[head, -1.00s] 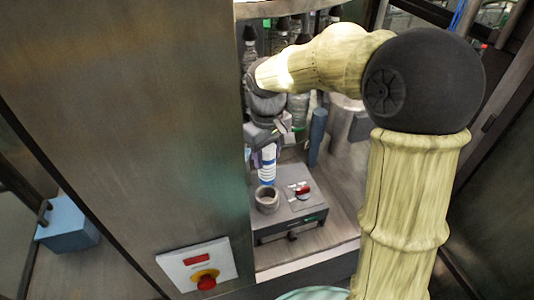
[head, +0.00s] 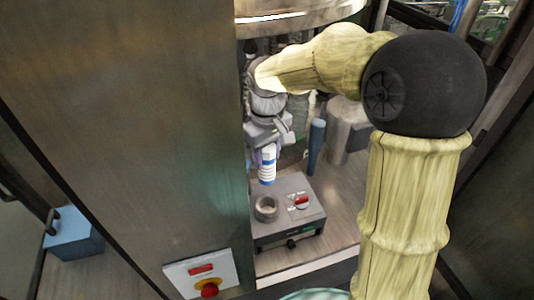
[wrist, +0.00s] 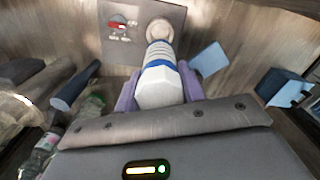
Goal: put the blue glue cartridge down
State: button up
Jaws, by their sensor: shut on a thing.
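The blue glue cartridge (head: 267,166) is white with blue bands. It hangs roughly upright from my gripper (head: 264,147), tip down. In the wrist view the cartridge (wrist: 160,82) sits between the purple fingers of my gripper (wrist: 160,92), which are shut on it. Below its tip is a grey ring-shaped holder (head: 266,208) on a grey box (head: 302,216). In the head view a small gap shows between tip and ring. In the wrist view the ring (wrist: 160,29) lies just beyond the tip, and its opening is partly covered.
The box carries a red switch (head: 301,200). A blue post (head: 316,147) and a metal cylinder (head: 343,125) stand behind. A large metal panel (head: 130,120) closes off the left, with a red stop button (head: 209,289). A round metal rim (head: 300,18) hangs above. A blue box (wrist: 284,88) shows at right.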

aim_at(267, 169)
jog(key=shift+r, duration=0.4)
notch_tip(267, 169, down, 6)
jog(key=b, duration=0.6)
jog(key=shift+f, duration=0.25)
jog(key=shift+r, duration=0.1)
